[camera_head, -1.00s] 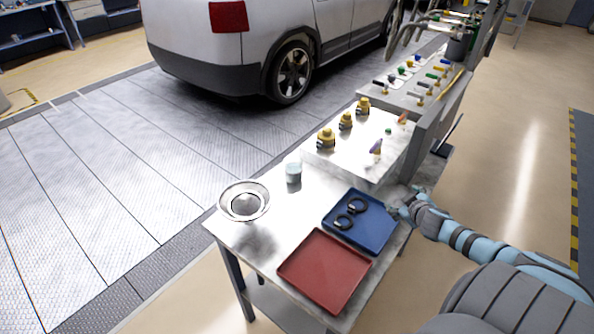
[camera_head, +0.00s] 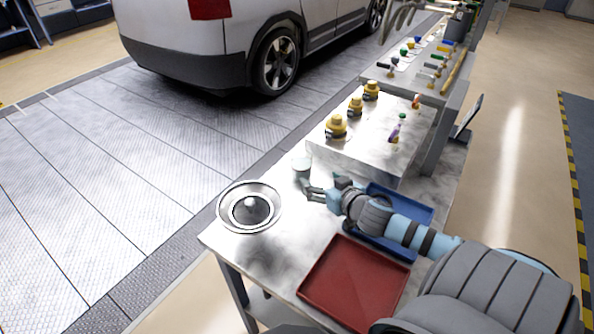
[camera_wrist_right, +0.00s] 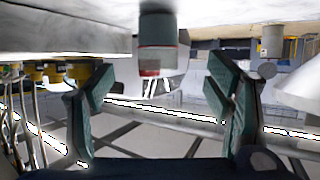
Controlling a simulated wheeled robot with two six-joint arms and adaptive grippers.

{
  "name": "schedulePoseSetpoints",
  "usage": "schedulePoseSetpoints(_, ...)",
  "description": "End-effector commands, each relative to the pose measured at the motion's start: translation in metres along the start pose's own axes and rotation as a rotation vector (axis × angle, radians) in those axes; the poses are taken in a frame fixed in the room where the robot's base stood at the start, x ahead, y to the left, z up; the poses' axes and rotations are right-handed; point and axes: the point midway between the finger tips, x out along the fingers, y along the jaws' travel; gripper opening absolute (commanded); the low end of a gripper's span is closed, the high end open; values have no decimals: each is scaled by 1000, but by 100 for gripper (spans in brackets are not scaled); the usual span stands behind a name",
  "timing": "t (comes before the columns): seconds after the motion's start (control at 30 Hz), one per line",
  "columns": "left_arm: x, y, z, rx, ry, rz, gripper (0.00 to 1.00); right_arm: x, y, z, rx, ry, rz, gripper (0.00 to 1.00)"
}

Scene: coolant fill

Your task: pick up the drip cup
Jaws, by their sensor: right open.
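The drip cup (camera_head: 303,166), a small pale grey cup, stands upright on the metal table at the back edge, left of the raised block. My right gripper (camera_head: 322,187) is open just in front of the cup, its fingers pointing at it; the cup's lower part is partly covered by a finger. In the right wrist view, which looks upside down, the cup (camera_wrist_right: 157,40) hangs from the top with a reddish band, centred between the open green-grey fingers (camera_wrist_right: 160,95). It seems to be beyond the fingertips; whether they touch cannot be told. My left gripper is not in view.
A steel funnel or bowl (camera_head: 234,222) sits left of the cup. A blue tray (camera_head: 422,209) is partly under my right arm, and a red tray (camera_head: 350,285) is in front. The raised block (camera_head: 370,148) carries several yellow-capped fittings (camera_head: 336,126). A car stands behind.

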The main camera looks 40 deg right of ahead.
Motion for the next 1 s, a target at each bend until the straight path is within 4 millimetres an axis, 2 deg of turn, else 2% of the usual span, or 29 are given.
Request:
schedulePoseSetpoints(0.3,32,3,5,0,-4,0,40,70,5,2,6,4,8,72)
schedulePoseSetpoints(0.47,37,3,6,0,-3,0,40,90,4,0,3,1,7,72)
schedulePoseSetpoints(0.7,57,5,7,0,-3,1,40,134,4,-3,4,2,5,72)
schedulePoseSetpoints(0.8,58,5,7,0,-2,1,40,141,4,-5,2,1,4,72)
schedulePoseSetpoints(0.97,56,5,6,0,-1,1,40,140,4,-6,-1,1,4,72)
schedulePoseSetpoints(1.0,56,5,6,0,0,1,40,140,4,-6,-1,1,3,66)
